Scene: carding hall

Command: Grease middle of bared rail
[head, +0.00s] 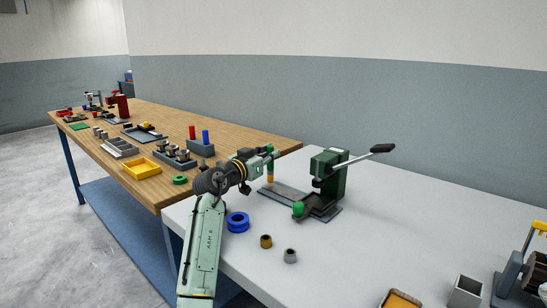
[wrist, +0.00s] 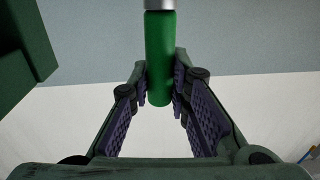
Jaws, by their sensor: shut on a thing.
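My gripper (head: 268,153) is shut on a brush-like tool with a green handle (wrist: 160,55). A grey metal collar (wrist: 158,4) shows at the handle's far end in the wrist view. In the head view the tool's tan tip (head: 270,178) points down over a flat grey strip (head: 284,192), which looks like the rail. I cannot tell whether the tip touches it. The strip runs left from the foot of a green hand press (head: 328,172) with a long lever. A green knob (head: 298,209) is at the press's near side.
A blue ring (head: 237,222), a brown bush (head: 266,241) and a grey bush (head: 290,256) stand near the white table's front edge. A grey box (head: 466,291) is at front right. A wooden bench (head: 230,140) with trays adjoins at left.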

